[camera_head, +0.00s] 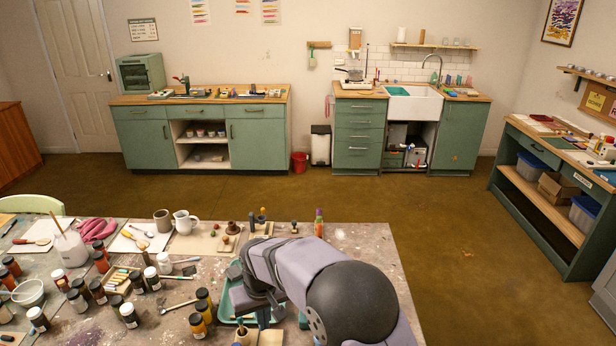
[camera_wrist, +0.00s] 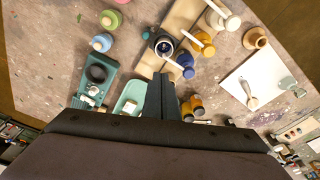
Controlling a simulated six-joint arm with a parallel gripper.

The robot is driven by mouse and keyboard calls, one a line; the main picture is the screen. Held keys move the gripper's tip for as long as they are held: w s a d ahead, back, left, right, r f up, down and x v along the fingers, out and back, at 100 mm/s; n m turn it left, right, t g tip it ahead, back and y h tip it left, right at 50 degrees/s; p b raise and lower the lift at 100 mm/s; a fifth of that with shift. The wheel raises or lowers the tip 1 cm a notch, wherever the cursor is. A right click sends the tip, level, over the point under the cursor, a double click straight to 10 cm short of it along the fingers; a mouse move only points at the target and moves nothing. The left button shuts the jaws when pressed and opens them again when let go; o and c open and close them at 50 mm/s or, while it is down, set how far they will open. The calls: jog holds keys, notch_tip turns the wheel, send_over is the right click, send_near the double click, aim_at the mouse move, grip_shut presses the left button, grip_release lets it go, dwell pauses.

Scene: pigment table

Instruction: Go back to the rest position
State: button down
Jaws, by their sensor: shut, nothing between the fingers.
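My gripper (camera_wrist: 161,77) is in the lower middle of the wrist view, its two dark fingers together with nothing between them. In the head view my gripper (camera_head: 264,320) points down over the paint-stained table (camera_head: 350,240), partly hidden by my arm. A pale green tray (camera_wrist: 128,98) lies beside the fingers in the wrist view; its edge also shows in the head view (camera_head: 224,306). A dark jar (camera_wrist: 164,46) with a pale rim stands just past the fingertips. Whether the fingertips touch anything below is not clear.
Brown bottles (camera_head: 130,315) and several other jars crowd the table's left part. A teal holder (camera_wrist: 98,75) and a wooden board (camera_wrist: 180,25) lie near the gripper. The table's right side is mostly clear.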

jog(key=s+d+r+m, duration=0.15)
jog(key=s+d, duration=0.25)
jog(key=d, duration=0.5)
jog(key=s+d+r+m, duration=0.1)
jog(key=s+d+r, duration=0.1)
jog(key=s+d, duration=0.5)
jog(key=s+d+m+g, duration=0.1)
jog(key=s+d+m, duration=0.1)
jog(key=s+d, duration=0.8)
jog(key=shift+s+d+f+g+h, duration=0.3)
jog(key=shift+s+f+h, duration=0.15)
jog(key=shift+s, duration=0.1)
